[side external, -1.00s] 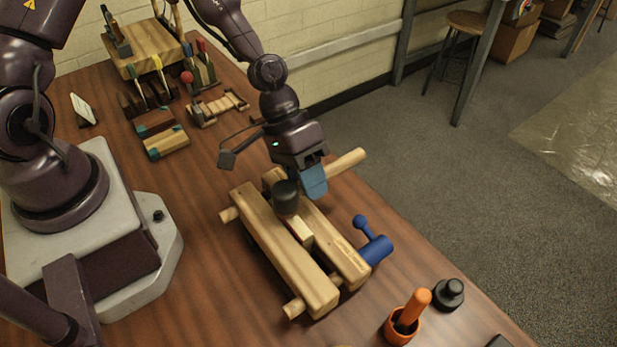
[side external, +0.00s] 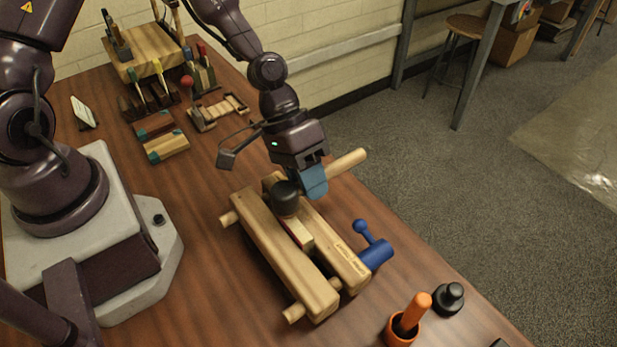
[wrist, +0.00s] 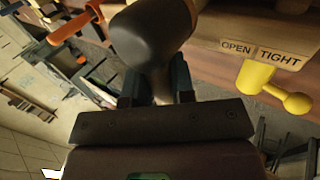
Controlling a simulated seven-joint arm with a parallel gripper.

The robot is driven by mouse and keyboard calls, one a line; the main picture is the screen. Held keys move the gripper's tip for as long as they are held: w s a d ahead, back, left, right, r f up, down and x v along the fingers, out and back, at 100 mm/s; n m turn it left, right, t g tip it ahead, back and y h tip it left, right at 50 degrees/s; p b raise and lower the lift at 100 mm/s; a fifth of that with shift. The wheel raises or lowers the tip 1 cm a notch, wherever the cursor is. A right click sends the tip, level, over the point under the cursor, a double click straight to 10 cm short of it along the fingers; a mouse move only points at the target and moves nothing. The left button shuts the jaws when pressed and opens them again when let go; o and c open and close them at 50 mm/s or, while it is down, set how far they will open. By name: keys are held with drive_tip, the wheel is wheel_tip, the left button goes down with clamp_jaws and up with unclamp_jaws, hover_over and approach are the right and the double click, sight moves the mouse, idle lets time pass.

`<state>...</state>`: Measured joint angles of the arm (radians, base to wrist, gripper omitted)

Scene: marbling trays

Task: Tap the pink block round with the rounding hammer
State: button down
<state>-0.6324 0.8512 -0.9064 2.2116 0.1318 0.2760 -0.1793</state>
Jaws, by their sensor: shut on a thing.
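The rounding hammer has a dark rounded head (side external: 286,197) and a pale wooden handle (side external: 347,161). My gripper (side external: 313,183) is shut on the handle, and the head hangs over the vise. In the wrist view the head (wrist: 150,35) is large, with the handle between my fingers (wrist: 158,88). A small block (side external: 299,232) with a pale top and a reddish side sits between the jaws of the wooden vise (side external: 275,255). The head hides its far end, so I cannot tell whether they touch. The block is not clear in the wrist view.
An orange cup (side external: 402,332) and a black knob-like piece (side external: 449,297) stand at the front right. Tool racks and wooden blocks (side external: 166,147) are at the back left.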

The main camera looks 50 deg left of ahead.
drive_tip(key=shift+f, duration=0.25)
drive_tip(key=shift+f, duration=0.2)
drive_tip(key=shift+r, duration=0.1)
drive_tip(key=shift+r, duration=2.55)
